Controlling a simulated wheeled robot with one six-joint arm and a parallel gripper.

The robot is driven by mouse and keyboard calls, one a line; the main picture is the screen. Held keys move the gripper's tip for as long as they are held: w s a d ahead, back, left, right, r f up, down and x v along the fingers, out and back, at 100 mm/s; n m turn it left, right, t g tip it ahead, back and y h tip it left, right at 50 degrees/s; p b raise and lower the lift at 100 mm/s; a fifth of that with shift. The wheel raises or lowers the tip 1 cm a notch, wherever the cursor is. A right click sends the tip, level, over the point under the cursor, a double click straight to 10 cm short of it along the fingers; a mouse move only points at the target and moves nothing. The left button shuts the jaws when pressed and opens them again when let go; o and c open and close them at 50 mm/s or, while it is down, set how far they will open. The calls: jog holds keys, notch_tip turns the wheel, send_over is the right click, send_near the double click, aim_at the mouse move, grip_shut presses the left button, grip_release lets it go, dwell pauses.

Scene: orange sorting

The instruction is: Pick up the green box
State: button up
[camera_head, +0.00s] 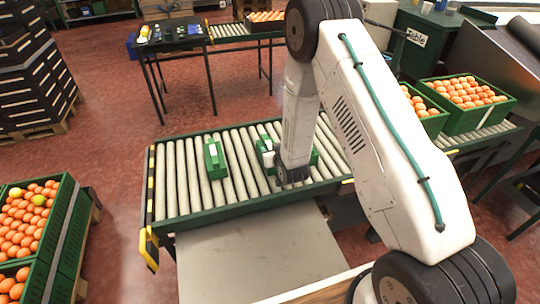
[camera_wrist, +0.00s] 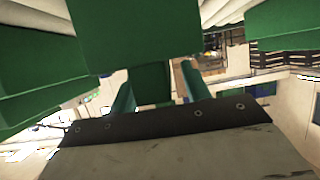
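A small green box (camera_head: 214,160) with a pale strip on top sits on the roller conveyor, left of my arm. A second green box (camera_head: 266,150) with white on it is right beside my arm, partly hidden by it. My gripper (camera_head: 292,176) is low over the rollers, and its fingertips are hard to make out in the head view. In the wrist view a large green box shape (camera_wrist: 125,35) fills the top middle. My fingers (camera_wrist: 158,92) stand apart, with green between them and a gap beside the right finger. I cannot tell whether they touch it.
The roller conveyor (camera_head: 158,195) has a green frame and yellow end parts. Crates of oranges stand at the lower left (camera_head: 62,235) and right (camera_head: 480,122). A dark table (camera_head: 175,42) with items is behind. Rollers left of the first box are bare.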

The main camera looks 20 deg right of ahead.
grip_shut()
jog(key=shift+r, duration=0.1)
